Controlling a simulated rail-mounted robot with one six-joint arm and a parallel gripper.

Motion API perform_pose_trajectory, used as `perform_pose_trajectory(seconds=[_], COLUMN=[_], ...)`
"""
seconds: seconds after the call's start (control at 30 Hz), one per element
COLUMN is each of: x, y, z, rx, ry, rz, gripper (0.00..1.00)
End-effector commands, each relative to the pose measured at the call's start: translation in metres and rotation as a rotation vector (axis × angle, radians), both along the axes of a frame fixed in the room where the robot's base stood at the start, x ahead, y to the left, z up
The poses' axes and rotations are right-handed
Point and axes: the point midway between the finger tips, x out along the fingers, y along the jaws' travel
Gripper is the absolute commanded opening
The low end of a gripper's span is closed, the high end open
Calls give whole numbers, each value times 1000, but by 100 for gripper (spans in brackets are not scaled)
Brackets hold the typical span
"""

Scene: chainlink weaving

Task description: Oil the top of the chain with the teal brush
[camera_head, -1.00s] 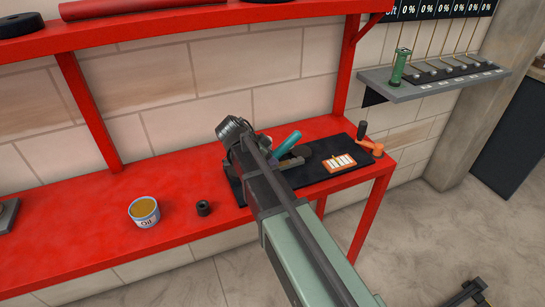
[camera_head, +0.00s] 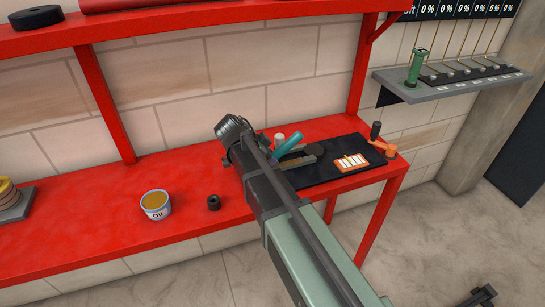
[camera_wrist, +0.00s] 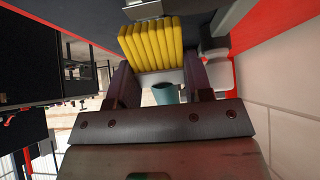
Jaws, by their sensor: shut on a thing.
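The teal brush handle (camera_head: 289,144) shows in the head view just right of my arm, over the black mat. In the wrist view the teal handle (camera_wrist: 164,93) sits between my two fingers, with a pale band and yellow ribbed bristles (camera_wrist: 152,47) beyond it. My gripper (camera_wrist: 158,78) is shut on the brush; in the head view my arm mostly hides it. An oil tin (camera_head: 156,204) with amber contents stands on the red bench, left of my arm. I cannot make out the chain for certain.
The black mat (camera_head: 330,177) carries a white and orange card (camera_head: 352,162). An orange-handled tool (camera_head: 386,149) stands at the bench's right end. A black ring (camera_head: 214,203) lies beside the tin. A grey plate (camera_head: 14,208) with a yellow piece is at the left edge.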

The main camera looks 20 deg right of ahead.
Motion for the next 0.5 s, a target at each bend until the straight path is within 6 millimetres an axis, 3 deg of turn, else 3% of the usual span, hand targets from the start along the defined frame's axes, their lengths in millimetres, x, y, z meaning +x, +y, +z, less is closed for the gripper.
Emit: perform_pose_trajectory(seconds=[0.33, 0.5], x=[0, 0], y=[5, 5], z=[2, 22], rx=[-1, -1], ry=[1, 1], rz=[-1, -1], gripper=[22, 22])
